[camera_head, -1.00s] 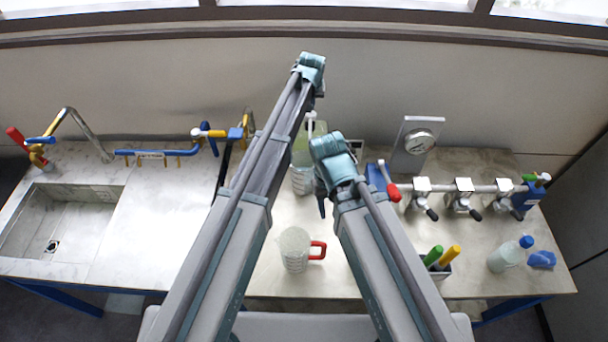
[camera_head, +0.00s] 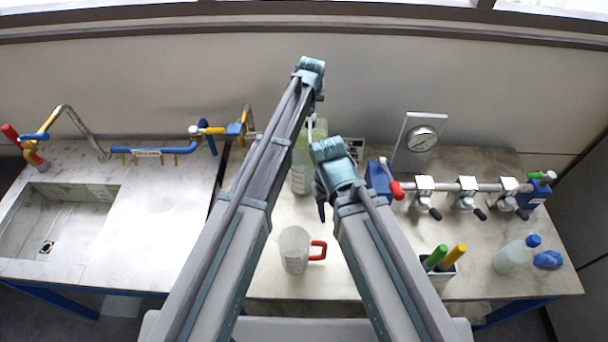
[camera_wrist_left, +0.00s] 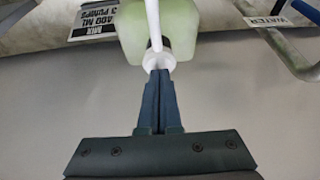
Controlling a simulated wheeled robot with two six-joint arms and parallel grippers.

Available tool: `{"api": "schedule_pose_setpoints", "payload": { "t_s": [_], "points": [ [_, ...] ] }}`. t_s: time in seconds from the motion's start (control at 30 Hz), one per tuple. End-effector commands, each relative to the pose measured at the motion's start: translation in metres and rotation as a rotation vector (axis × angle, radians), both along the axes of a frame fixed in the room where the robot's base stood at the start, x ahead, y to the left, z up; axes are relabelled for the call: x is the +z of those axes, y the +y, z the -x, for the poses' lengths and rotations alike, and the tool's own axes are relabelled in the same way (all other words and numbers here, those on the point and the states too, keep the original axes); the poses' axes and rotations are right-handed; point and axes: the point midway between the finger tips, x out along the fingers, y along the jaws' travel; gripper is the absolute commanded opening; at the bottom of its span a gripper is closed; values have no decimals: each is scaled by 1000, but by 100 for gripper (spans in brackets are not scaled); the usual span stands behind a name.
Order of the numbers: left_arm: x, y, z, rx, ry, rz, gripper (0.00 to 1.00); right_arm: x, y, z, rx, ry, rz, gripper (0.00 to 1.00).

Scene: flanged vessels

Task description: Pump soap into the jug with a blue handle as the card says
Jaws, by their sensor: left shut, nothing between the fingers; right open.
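A soap bottle with pale green contents (camera_head: 301,158) and a white pump stands at the back of the table, partly behind my arms. It also shows in the left wrist view (camera_wrist_left: 185,22). My left gripper (camera_wrist_left: 157,74) is shut and empty, its tips in line with the white pump collar; I cannot tell if they touch. A card (camera_wrist_left: 98,20) beside the bottle reads "400 ML 3 PUMPS". My right gripper (camera_head: 321,208) is open, pointing down in front of the bottle. I cannot make out a blue-handled jug for certain. A jug with a red handle (camera_head: 294,250) stands nearer.
A sink (camera_head: 55,225) and blue pipe (camera_head: 160,151) lie left. A valve rail (camera_head: 450,187) and a gauge (camera_head: 421,139) stand right. A holder with green and yellow handles (camera_head: 440,270) and a blue-capped bottle (camera_head: 512,256) stand at the front right.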

Motion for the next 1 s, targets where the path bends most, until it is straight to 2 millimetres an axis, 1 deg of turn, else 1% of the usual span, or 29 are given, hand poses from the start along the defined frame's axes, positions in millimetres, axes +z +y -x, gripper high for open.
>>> {"api": "schedule_pose_setpoints", "payload": {
  "t_s": [0.07, 0.37, 1.0],
  "points": [
    [-5, 0, 1, 0, 2, 0, 0, -5, 0, 0, 0, 0, 0, 50],
    [-1, 0, 1, 0, 2, 0, 0, 0, 0, 0, 0, 0, 0, 50],
    [34, 0, 0, 0, 1, 0, 0, 34, 0, 0, 0, 0, 0, 50]
  ]
}}
